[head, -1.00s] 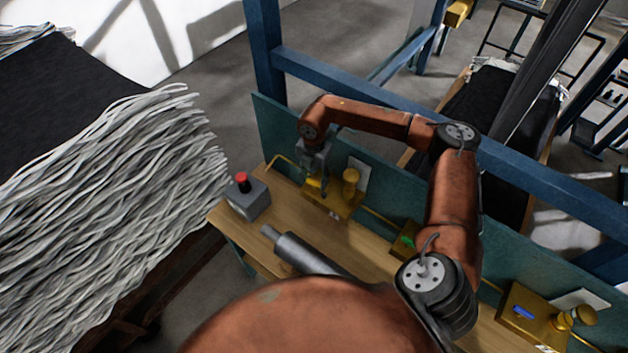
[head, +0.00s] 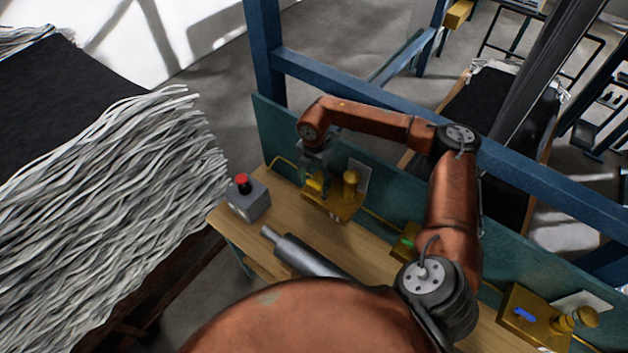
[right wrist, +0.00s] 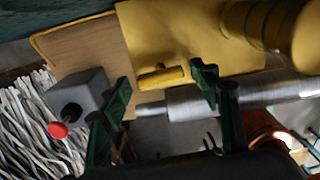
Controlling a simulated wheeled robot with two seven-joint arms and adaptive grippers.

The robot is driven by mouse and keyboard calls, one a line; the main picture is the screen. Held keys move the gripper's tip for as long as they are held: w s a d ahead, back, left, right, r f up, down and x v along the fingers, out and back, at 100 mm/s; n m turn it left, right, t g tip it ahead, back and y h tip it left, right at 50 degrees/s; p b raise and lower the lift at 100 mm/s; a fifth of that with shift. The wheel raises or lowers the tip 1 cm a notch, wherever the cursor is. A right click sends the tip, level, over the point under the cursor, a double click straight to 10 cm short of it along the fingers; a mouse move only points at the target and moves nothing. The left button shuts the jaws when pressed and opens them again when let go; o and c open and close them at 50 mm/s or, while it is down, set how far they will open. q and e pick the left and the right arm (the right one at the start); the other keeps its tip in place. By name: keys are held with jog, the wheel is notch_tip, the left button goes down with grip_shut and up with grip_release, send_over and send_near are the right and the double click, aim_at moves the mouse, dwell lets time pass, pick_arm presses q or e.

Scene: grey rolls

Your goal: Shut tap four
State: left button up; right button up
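A brass tap block (head: 345,208) with a yellow handle (head: 315,187) and a round brass knob (head: 350,180) stands on the bench; I cannot read its number. My right gripper (head: 319,180) points down at the yellow handle and partly hides it. In the right wrist view, the dark green fingers of the right gripper (right wrist: 163,82) are apart, with the yellow handle (right wrist: 160,76) showing between their tips. I see no clear grip on it. Another tap has a green handle (head: 407,242) and is partly behind my right arm. A third has a blue handle (head: 524,314). My left gripper is not in view.
A grey box with a red button (head: 243,183) stands left of the yellow-handled tap. A grey metal cylinder (head: 305,256) lies in front of it. A teal panel (head: 275,130) and blue frame beam (head: 350,85) run behind the bench (head: 265,262). Grey strands (head: 120,190) hang at left.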

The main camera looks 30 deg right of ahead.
aim_at(313, 183)
notch_tip(313, 183, up, 12)
dwell(0.7)
jog(key=shift+a+f, duration=0.1)
dwell(0.4)
